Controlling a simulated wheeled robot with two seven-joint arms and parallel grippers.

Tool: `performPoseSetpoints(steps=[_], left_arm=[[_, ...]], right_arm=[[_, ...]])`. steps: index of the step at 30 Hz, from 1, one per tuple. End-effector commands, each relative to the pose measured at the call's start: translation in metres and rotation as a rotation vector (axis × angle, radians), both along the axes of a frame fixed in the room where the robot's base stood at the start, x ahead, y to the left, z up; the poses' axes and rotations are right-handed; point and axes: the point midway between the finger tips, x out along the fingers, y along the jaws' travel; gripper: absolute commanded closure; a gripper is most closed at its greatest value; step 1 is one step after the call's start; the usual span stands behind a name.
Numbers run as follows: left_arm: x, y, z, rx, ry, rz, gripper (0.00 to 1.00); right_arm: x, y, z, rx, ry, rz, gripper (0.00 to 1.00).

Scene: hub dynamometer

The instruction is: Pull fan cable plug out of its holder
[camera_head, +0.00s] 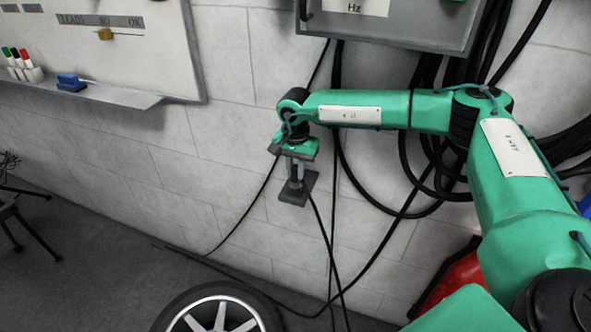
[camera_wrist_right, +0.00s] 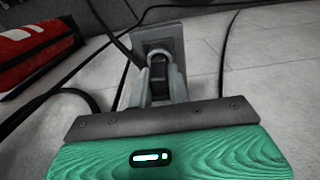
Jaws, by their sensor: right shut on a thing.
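My right gripper (camera_head: 295,170) reaches down in front of the wall, its jaws shut on the black fan cable plug (camera_head: 295,187). In the right wrist view the two grey fingers (camera_wrist_right: 159,82) stand on either side of the plug (camera_wrist_right: 158,67). The holder, a dark grey square plate (camera_head: 298,196), is right at the plug; in the right wrist view its lighter grey plate (camera_wrist_right: 161,32) shows behind the plug. How deep the plug sits in the holder is hidden by the fingers. A black cable runs down from there. My left gripper is not in view.
Thick black cables (camera_head: 408,180) hang on the wall under a grey box (camera_head: 395,22). A whiteboard (camera_head: 110,45) with a tray is at the left. A wheel (camera_head: 219,312) stands below, and a red thing (camera_head: 447,278) lies low at the right. Wall left of the gripper is mostly clear.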

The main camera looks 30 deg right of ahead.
Motion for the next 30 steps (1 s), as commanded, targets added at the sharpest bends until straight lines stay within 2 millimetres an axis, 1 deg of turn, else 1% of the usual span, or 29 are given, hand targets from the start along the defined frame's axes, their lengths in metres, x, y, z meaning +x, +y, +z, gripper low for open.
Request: performPoseSetpoints(steps=[16, 30], left_arm=[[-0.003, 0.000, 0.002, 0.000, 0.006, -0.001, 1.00], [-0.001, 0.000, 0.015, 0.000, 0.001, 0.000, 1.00]], right_arm=[[0.000, 0.000, 0.005, 0.000, 0.000, 0.000, 1.00], [0.000, 0.000, 0.027, 0.000, 0.000, 0.000, 1.00]])
